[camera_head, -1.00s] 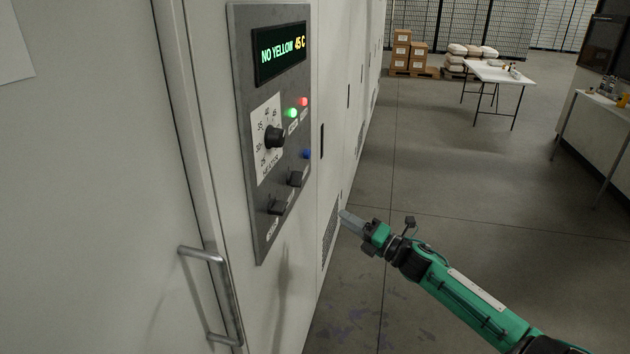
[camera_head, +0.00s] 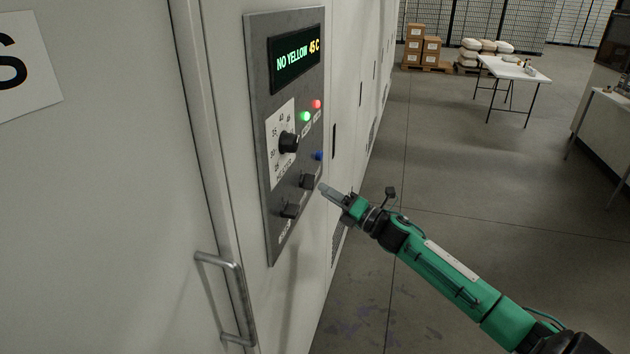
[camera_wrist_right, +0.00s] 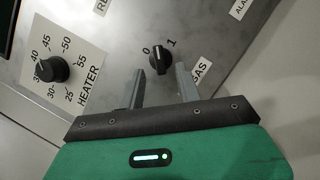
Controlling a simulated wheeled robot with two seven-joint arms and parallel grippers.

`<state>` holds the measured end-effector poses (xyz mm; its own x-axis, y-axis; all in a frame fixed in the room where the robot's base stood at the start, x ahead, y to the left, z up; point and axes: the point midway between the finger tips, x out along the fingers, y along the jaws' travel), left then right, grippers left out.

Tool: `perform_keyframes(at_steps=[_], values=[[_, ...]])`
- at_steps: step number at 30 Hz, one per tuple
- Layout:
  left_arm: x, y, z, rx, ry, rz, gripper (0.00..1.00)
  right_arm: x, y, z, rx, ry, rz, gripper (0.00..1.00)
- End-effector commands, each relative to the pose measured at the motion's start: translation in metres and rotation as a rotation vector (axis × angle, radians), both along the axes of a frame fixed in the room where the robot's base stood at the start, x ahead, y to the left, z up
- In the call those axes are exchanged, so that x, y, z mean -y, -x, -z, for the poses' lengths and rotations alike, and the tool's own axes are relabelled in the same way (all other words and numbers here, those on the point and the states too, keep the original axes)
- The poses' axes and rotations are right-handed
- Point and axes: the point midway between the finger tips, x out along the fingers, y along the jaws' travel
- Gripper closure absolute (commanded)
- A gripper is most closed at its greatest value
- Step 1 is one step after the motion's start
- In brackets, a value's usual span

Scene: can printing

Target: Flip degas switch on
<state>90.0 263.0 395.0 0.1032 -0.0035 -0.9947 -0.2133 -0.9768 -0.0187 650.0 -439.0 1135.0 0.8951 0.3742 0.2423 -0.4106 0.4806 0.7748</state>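The degas switch is a black knob (camera_wrist_right: 160,60) between the marks 0 and 1 in the right wrist view; its label is partly hidden by a finger and reads "GAS". Its pale pointer is too small to read surely. In the head view it appears to be the upper dark switch (camera_head: 307,181) on the grey control panel (camera_head: 282,235). My right gripper (camera_wrist_right: 162,75) is open, its fingers apart on either side just short of the knob; contact cannot be told. In the head view the right gripper (camera_head: 324,189) is beside the panel's right edge. My left gripper is not in view.
The heater dial (camera_wrist_right: 52,69) is left of the switch in the wrist view. A second dark switch (camera_head: 291,210) sits lower on the panel, and a display (camera_head: 296,58) reads "NO YELLOW 45C". A metal handle (camera_head: 240,300) sticks out below.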

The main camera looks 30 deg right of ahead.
Motion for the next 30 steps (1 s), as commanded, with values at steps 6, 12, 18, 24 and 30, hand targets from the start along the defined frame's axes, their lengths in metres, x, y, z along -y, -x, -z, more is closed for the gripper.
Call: perform_keyframes(at_steps=[6,12,18,24,30], values=[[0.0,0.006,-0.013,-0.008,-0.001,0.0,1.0,-0.01,-0.025,-0.01,0.001,-0.002,0.001,0.65],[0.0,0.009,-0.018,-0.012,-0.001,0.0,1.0,-0.016,-0.039,-0.012,0.0,0.0,0.0,0.65],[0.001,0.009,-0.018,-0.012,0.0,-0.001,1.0,-0.018,-0.043,-0.012,0.0,0.0,0.0,0.65],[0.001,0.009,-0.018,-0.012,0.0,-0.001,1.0,-0.018,-0.042,-0.011,0.0,0.0,0.0,0.67],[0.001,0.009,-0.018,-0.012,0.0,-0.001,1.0,-0.018,-0.042,-0.011,0.0,0.0,0.0,1.0]])
